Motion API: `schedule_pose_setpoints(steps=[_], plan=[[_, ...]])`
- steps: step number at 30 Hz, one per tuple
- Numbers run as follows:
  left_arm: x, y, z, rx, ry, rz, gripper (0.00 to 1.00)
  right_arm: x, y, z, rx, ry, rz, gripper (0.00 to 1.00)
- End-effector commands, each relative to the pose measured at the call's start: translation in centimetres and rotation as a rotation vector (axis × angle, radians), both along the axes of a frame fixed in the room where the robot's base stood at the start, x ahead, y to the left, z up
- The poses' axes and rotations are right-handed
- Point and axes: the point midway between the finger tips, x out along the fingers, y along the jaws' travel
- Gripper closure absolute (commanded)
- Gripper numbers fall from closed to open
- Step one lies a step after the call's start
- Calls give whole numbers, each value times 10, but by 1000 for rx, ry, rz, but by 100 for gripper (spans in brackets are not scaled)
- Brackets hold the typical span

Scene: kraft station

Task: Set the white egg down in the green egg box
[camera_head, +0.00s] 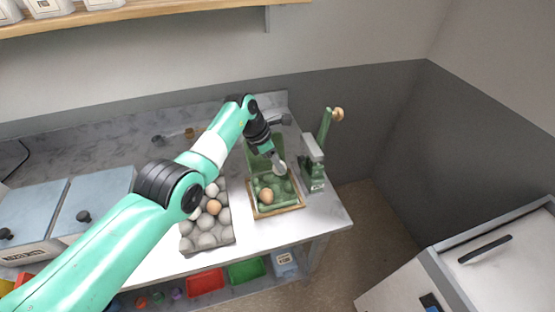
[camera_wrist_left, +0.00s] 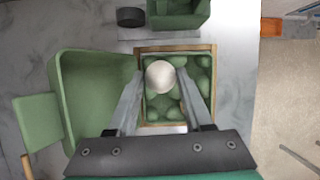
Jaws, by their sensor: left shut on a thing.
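My left gripper (camera_head: 278,162) is over the green egg box (camera_head: 264,209), shut on the white egg. In the left wrist view the white egg (camera_wrist_left: 160,76) sits between the two fingertips (camera_wrist_left: 162,74), above the box's cups. I cannot tell how high it is above them. The box is open, with its lid (camera_wrist_left: 92,100) raised, and its cup part is inside a wooden frame (camera_wrist_left: 213,70). A brown egg (camera_head: 267,196) lies in a front-left cup in the head view. My right gripper is not in view.
A grey egg tray (camera_head: 187,244) with several white eggs and a brown one (camera_head: 214,207) stands left of the box, partly behind my arm. A green lever device (camera_head: 313,170) stands close on the right. The table's front edge is near.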

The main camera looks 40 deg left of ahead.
Motion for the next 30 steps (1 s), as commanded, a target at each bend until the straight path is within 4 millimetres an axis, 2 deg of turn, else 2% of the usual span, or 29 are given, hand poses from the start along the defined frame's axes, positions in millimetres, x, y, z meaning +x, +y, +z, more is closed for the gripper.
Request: schedule_pose_setpoints(steps=[30], plan=[[0,0,-7,0,-1,0,71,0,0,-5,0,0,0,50]])
